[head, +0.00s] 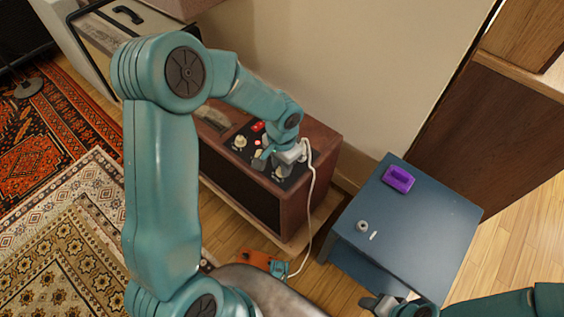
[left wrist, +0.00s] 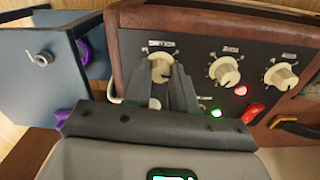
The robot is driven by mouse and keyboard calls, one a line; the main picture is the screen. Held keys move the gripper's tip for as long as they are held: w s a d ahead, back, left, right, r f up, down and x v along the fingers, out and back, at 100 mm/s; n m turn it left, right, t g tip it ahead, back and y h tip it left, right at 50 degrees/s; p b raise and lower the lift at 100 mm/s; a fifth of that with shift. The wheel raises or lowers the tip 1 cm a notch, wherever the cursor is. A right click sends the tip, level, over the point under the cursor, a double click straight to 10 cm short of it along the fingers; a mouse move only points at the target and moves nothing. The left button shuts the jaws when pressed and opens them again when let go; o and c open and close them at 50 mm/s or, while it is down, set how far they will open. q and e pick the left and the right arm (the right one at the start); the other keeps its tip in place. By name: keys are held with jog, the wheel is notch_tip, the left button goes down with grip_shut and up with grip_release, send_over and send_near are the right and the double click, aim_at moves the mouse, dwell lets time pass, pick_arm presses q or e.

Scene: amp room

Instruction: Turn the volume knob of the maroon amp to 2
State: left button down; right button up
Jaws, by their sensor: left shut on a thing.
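The maroon amp (head: 322,150) stands in the middle of the head view, its dark control panel facing up. In the left wrist view the panel (left wrist: 195,50) carries a row of cream knobs. The volume knob (left wrist: 161,66) is the one at the left, under a label that seems to read volume. My left gripper (left wrist: 172,80) is shut on this knob, its fingers covering part of it, so its pointer is hard to read. In the head view my left gripper (head: 283,160) hides that knob. My right gripper (head: 388,304) is low at the right, away from the amp; its jaws are unclear.
A blue cabinet (head: 410,225) stands right of the amp, with a purple object (head: 398,179) and a small grey round thing (head: 362,226) on top. A white cable (head: 312,200) runs from the amp to the floor by an orange box (head: 258,262). A red switch (left wrist: 251,115) sits near the knobs.

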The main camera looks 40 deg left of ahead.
pick_arm(q)
jog(key=shift+m, duration=0.3)
jog(key=c, duration=0.9)
grip_release()
jog(key=shift+c, duration=0.2)
notch_tip(320, 180, up, 16)
jog(key=p, duration=0.5)
jog(key=shift+r, duration=0.2)
